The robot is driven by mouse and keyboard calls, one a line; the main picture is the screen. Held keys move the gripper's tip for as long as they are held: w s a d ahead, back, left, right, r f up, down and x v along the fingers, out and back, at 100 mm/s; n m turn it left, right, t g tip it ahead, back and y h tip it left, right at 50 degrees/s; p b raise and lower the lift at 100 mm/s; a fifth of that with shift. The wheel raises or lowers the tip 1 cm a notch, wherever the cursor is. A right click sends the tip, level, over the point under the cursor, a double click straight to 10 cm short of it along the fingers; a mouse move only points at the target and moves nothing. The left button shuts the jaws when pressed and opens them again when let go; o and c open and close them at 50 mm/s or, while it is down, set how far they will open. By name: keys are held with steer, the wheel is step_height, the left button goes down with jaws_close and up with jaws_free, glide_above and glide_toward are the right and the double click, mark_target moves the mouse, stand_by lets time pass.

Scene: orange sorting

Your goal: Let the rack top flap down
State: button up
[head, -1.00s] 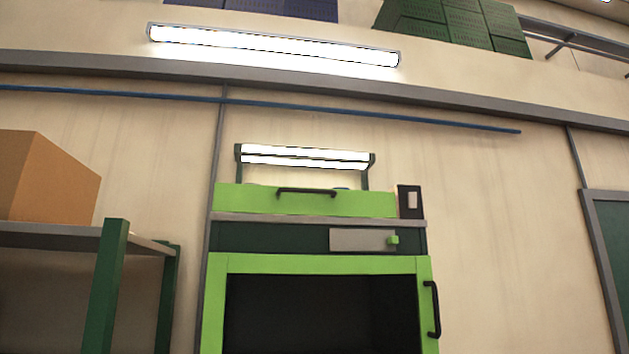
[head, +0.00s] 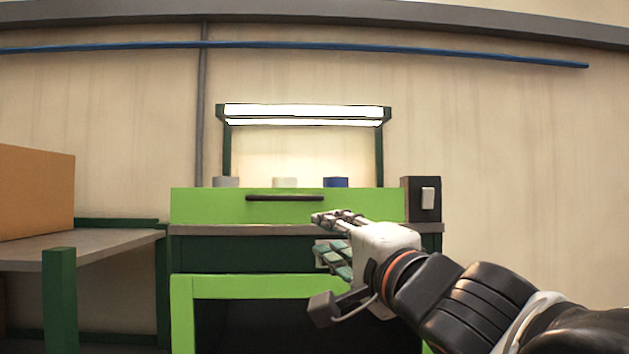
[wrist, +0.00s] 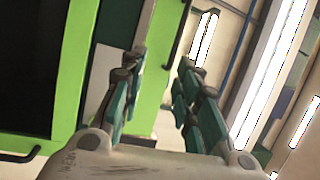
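The rack's top flap is a lime-green panel (head: 210,205) standing upright along the rack top in the head view. A black bar handle (head: 285,198) runs across its front. My gripper (head: 326,240) is open and empty, in front of the flap's lower right part and the grey edge below. It is right of and below the handle in the head view. In the wrist view the two fingers (wrist: 163,75) are spread apart, with the green flap (wrist: 155,85) and the black handle (wrist: 181,35) showing beyond and between them. Contact with the flap is not visible.
A lit lamp frame (head: 305,113) stands behind the flap, with several small containers (head: 336,182) under it. A black switch box (head: 422,198) is at the flap's right. A shelf (head: 75,247) with a brown box (head: 36,190) stands to the left.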

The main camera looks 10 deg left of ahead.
mark_target(287, 199)
steer(key=shift+y, duration=0.6)
steer(key=p+x, duration=0.1)
steer(key=x, duration=0.4)
steer(key=s+r+p+x, duration=0.1)
steer(key=x, duration=0.4)
steer(key=a+r+p+x, duration=0.1)
steer(key=x, duration=0.3)
steer(key=shift+w+a+r, duration=0.1)
steer(key=shift+w+a, duration=0.05)
steer(key=shift+a, duration=0.15)
jaws_close()
